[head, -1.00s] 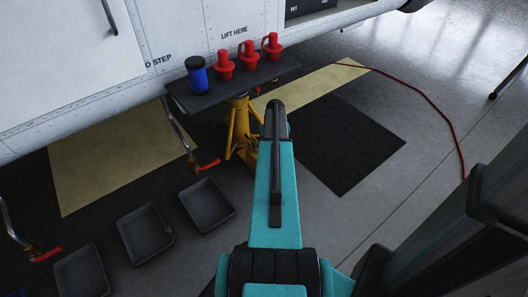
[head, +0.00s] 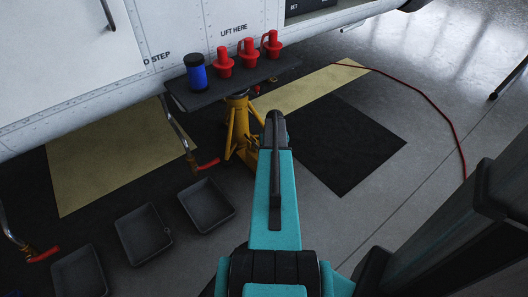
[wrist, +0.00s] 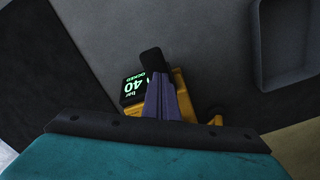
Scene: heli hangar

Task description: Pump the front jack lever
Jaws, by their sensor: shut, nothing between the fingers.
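A yellow jack stand (head: 238,130) stands on the floor beneath a dark shelf, partly hidden behind my arm. In the wrist view, a yellow jack body (wrist: 184,106) with a dark display (wrist: 136,88) lies behind my gripper. The display shows green text, upside down, that seems to read 40 bar and LOCKED. My gripper (wrist: 152,62) is shut and empty, with its dark tip above or beside the yellow body; I cannot tell whether they touch. In the head view my arm hides the fingers. I cannot make out the front jack lever with certainty.
Red-gripped metal rods (head: 207,164) hang at the left. Dark trays (head: 207,205) lie on the floor. The shelf (head: 220,94) carries a blue canister (head: 196,72) and red caps (head: 247,55), close to the white fuselage. A red hose (head: 440,112) crosses the floor at right.

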